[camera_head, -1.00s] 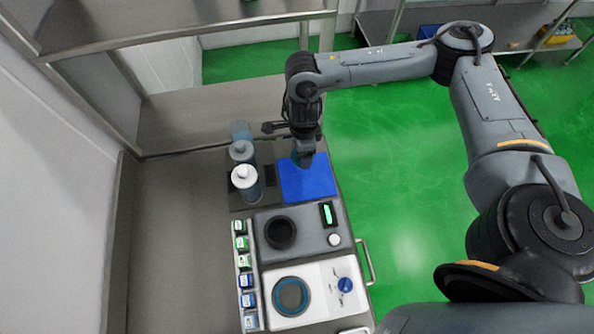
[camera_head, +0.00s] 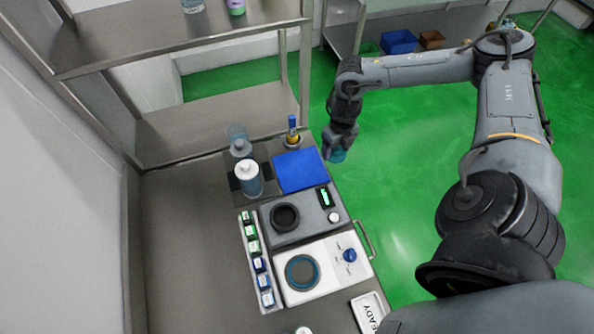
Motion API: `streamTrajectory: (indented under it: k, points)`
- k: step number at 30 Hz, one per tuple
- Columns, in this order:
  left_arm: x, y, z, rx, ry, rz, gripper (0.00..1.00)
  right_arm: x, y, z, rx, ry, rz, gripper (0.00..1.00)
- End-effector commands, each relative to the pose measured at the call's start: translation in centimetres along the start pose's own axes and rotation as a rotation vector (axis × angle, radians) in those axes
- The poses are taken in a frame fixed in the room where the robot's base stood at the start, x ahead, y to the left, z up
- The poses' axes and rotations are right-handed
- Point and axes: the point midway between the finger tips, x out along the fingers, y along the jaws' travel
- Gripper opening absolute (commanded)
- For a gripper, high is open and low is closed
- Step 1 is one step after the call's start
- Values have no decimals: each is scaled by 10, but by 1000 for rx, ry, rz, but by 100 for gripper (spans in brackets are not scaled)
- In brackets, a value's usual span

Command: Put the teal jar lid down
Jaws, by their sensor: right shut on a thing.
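My right gripper (camera_head: 337,150) is shut on the teal jar lid (camera_head: 338,156), whose lower part shows under the fingers. In the picture they are just right of the bench's right edge, against the green floor, and the height is hard to tell. The blue mat (camera_head: 298,170) lies flat and bare, to the left of and a little below the gripper. My left gripper is out of view.
Bottles with pale caps (camera_head: 248,180) stand left of the mat. A blue-and-yellow item (camera_head: 293,130) stands behind it. Nearer are a grey device with a round black plate (camera_head: 285,217), a white device (camera_head: 325,255) and a row of small vials (camera_head: 257,262).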

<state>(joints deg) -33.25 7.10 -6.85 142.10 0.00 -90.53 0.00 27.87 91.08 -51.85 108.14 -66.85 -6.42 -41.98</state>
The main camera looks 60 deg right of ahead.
Motion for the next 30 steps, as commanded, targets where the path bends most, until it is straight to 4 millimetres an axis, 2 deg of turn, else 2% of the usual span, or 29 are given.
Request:
streamTrajectory:
  k: [5,18,24,30]
  points:
    - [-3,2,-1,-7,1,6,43,9,13,11,19,0,6,34]
    - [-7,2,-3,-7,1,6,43,57,78,57,18,2,4,34]
    - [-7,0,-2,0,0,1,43,66,90,66,17,1,2,34]
    - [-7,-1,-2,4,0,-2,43,75,91,67,18,2,0,34]
